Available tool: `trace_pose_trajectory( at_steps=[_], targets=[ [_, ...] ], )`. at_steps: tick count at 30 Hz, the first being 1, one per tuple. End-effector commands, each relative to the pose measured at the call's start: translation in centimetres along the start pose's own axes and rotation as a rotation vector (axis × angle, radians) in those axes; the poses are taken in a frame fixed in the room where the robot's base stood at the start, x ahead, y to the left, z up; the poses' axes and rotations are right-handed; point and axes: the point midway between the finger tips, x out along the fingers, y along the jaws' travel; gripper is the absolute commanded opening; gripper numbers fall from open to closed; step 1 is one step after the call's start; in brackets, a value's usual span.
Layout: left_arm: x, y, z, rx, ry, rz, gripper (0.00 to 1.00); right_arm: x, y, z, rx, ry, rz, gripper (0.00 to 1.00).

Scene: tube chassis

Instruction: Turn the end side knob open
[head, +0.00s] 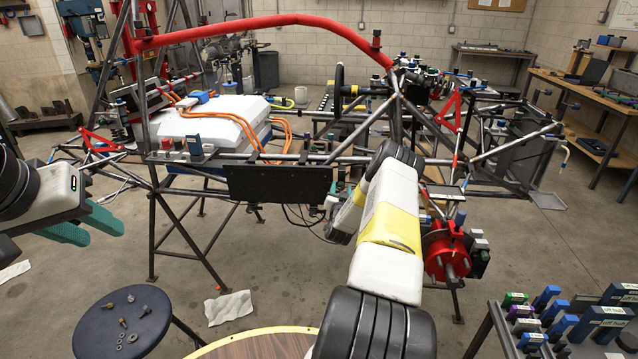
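No part is clearly recognisable as the end side knob. Small grey and red fittings (196,146) sit on the tube chassis (160,205) beside the white box, too small to read. A red round part with a dark hub (446,256) is mounted low at the chassis's right side. My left gripper (105,234) has teal fingers spread apart and empty, at the far left, in front of the chassis. My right arm rises from the bottom centre and folds back down by the dark plate. No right gripper fingers can be made out; the arm hides that area.
A dark round stool (122,325) with loose hardware stands at lower left, beside a wooden round top (260,345). A rack of coloured boxes (565,320) is at lower right. A wooden workbench (590,95) stands along the right. Some floor is clear below the chassis.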

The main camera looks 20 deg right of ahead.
Motion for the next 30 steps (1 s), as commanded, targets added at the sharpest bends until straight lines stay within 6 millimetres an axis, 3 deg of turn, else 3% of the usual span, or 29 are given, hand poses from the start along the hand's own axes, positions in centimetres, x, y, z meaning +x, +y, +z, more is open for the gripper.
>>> trace_pose_trajectory(
  at_steps=[1, 6, 17, 30],
  targets=[
    [0.00, 0.00, 0.00, 0.000, 0.000, 0.000, 0.36, 0.00, 0.00, -0.01, 0.000, 0.000, 0.000, 0.34],
    [0.00, 0.00, 0.00, 0.000, 0.000, 0.000, 0.36, -0.01, 0.00, -0.02, 0.000, 0.000, 0.000, 0.00],
    [0.00, 0.00, 0.00, 0.000, 0.000, 0.000, 0.36, -0.01, -0.09, -0.05, -0.035, 0.001, -0.001, 0.00],
    [0.00, 0.00, 0.00, 0.000, 0.000, 0.000, 0.36, -0.03, -0.30, 0.04, -0.348, 0.000, -0.003, 0.00]
  ],
)
